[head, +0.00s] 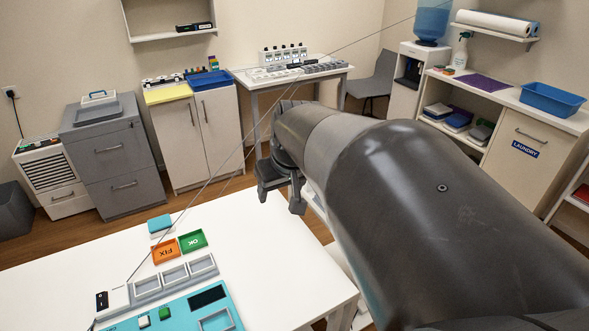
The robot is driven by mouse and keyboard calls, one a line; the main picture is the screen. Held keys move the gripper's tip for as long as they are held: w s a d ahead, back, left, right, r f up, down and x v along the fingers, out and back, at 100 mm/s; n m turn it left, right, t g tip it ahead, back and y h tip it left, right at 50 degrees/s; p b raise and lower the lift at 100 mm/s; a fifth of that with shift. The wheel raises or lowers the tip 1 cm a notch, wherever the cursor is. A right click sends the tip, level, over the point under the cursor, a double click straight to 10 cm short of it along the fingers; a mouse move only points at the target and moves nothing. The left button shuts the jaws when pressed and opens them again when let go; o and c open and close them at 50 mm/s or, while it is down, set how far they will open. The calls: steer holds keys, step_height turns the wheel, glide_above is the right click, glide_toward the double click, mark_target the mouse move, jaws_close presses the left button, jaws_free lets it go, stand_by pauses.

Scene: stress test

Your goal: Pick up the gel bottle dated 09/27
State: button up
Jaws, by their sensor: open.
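I cannot make out a gel bottle dated 09/27; no date is legible at this distance. A row of small white items with dark parts (283,55) stands at the back of the far white table (341,73); they are too small to tell whether they are bottles. A white spray bottle (460,51) stands on the right-hand shelf unit. My gripper (280,201) is open, with its fingers pointing down beside the far right edge of the near white table. Nothing shows between the fingers. My arm hides part of the floor and the near table's right side.
The near white table (262,262) holds a teal device (178,313), an orange FIX tray (165,251) and a green OK tray (193,240). Its right part is clear. A grey drawer cabinet (108,160), a cream cabinet (205,137) and a water dispenser (432,24) stand behind.

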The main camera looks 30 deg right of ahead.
steer(key=w+d+f, duration=0.3)
steer(key=d, duration=0.4)
steer(key=w+d+f+m, duration=0.1)
steer(key=w+d+f, duration=0.15)
steer(key=d, duration=0.45)
steer(key=w+d+f, duration=0.2)
steer(key=w+d, duration=0.1)
steer(key=d, duration=0.4)
steer(key=shift+d+x, duration=0.2)
steer(key=shift+x, duration=1.7)
steer(key=shift+d+x, duration=0.2)
steer(key=shift+x, duration=1.7)
steer(key=shift+d+x, duration=0.2)
steer(key=shift+x, duration=1.65)
steer(key=shift+c, duration=0.2)
